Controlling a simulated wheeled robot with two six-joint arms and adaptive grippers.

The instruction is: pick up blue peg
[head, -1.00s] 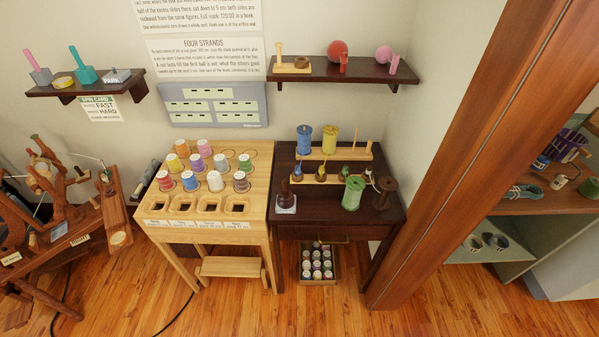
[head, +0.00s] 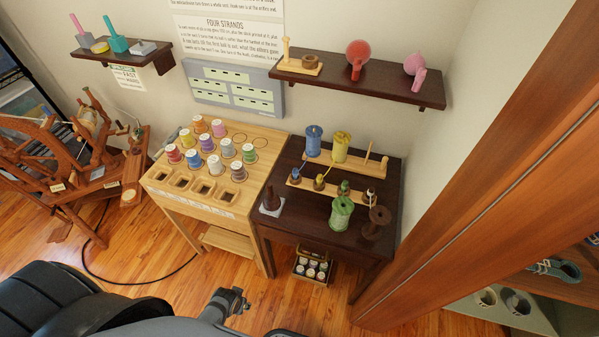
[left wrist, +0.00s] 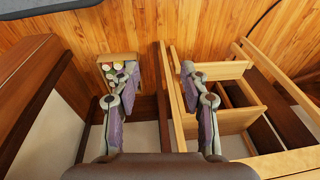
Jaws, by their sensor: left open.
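Small turned pegs stand in a light wood rack (head: 330,187) on the dark table. The leftmost peg (head: 295,175) appears bluish at the top, but it is too small to be sure of its colour. A large blue spool (head: 313,141) stands behind it on a second rack. My left gripper (left wrist: 158,68) is open and empty in the left wrist view, with floor and table legs beyond its fingers. In the head view part of my left gripper (head: 236,302) shows low at the front, well apart from the pegs. My right gripper is not seen.
The light wood table (head: 228,203) with several thread spools stands left of the dark table (head: 315,240). A box of spools (head: 312,268) sits on the floor below. A shelf (head: 400,92) hangs above, and a wooden post (head: 480,190) stands at right.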

